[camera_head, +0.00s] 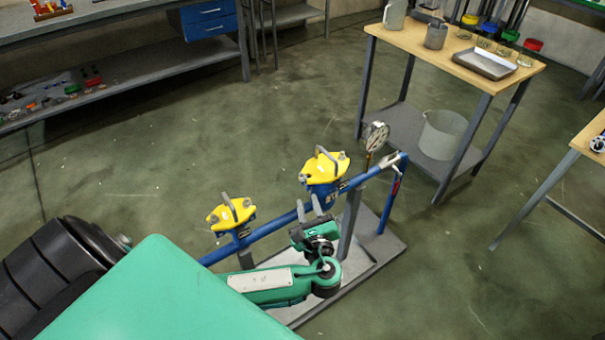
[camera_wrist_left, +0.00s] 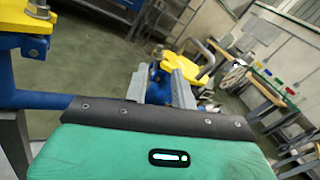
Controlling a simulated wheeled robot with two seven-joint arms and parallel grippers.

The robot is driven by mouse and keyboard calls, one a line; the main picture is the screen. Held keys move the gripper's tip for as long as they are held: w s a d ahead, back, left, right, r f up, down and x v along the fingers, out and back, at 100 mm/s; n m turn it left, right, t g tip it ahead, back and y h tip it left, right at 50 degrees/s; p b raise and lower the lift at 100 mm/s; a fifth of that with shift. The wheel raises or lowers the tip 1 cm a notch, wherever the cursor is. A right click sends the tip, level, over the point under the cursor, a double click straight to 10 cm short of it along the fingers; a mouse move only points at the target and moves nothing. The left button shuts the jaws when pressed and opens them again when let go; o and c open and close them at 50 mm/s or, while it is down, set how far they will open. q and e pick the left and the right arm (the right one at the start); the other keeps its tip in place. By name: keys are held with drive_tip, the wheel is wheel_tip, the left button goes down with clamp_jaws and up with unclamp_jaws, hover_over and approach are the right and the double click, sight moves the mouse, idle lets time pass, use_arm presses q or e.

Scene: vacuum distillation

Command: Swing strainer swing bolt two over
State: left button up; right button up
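Two blue strainers with yellow lids sit on a blue pipe run: the farther lid (camera_head: 322,168) and the nearer lid (camera_head: 230,215), each with a grey handle on top and small metal bolts at its ends. In the left wrist view, one lid (camera_wrist_left: 22,22) is close at the left with a bolt (camera_wrist_left: 38,10), and the other lid (camera_wrist_left: 196,68) is ahead, beyond the fingers, with a bolt (camera_wrist_left: 158,52). My left gripper (camera_head: 309,207) is open and empty, in front of the pipe between the strainers in the head view. My right gripper is not in view.
A pressure gauge (camera_head: 375,136) stands on the pipe behind the farther strainer. The pipe run stands on a grey base plate (camera_head: 385,240). A wooden-topped table (camera_head: 425,45) with vessels and a tray is at the back right, with a bucket (camera_head: 442,134) below. Floor left of the pipe is clear.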

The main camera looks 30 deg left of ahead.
sight(301, 176)
use_arm(q)
drive_tip(key=x, duration=1)
drive_tip(key=shift+a, duration=0.1)
drive_tip(key=shift+w+a, duration=0.45)
drive_tip(key=shift+w, duration=0.05)
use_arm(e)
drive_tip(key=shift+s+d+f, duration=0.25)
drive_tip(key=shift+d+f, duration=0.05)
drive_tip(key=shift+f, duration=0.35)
use_arm(q)
drive_tip(key=shift+c, duration=0.5)
